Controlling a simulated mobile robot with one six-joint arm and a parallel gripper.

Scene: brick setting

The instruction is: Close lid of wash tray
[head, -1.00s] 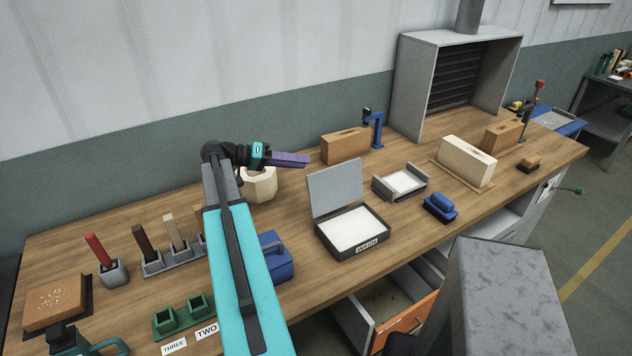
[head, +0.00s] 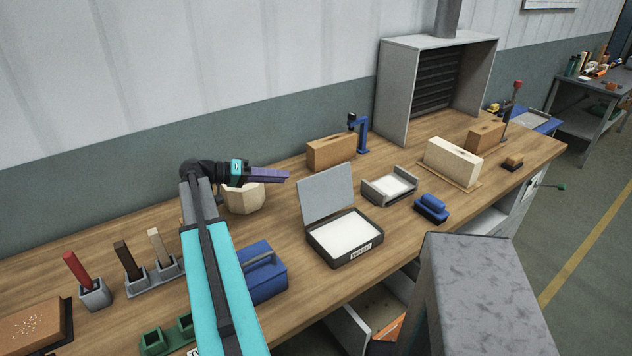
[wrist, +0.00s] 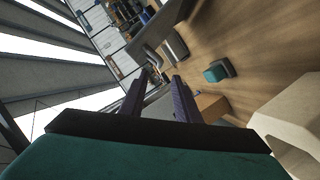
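The wash tray (head: 337,261) is a dark shallow tray with a white inside and a label on its front wall, on the wooden bench in the head view. Its grey lid (head: 327,193) stands raised at the tray's back edge, leaning slightly backward, so the tray is open. My gripper (head: 287,176) is up and to the left of the lid, beyond it toward the wall and apart from it. In the wrist view its two purple fingers (wrist: 161,76) are spread with nothing held between them.
A cream pot (head: 245,201) stands below my wrist. A blue box (head: 264,281) with a handle is left of the tray. A grey-sided tray (head: 377,194) and a blue brush-like block (head: 431,208) are to its right. A tan block (head: 330,152) stands behind.

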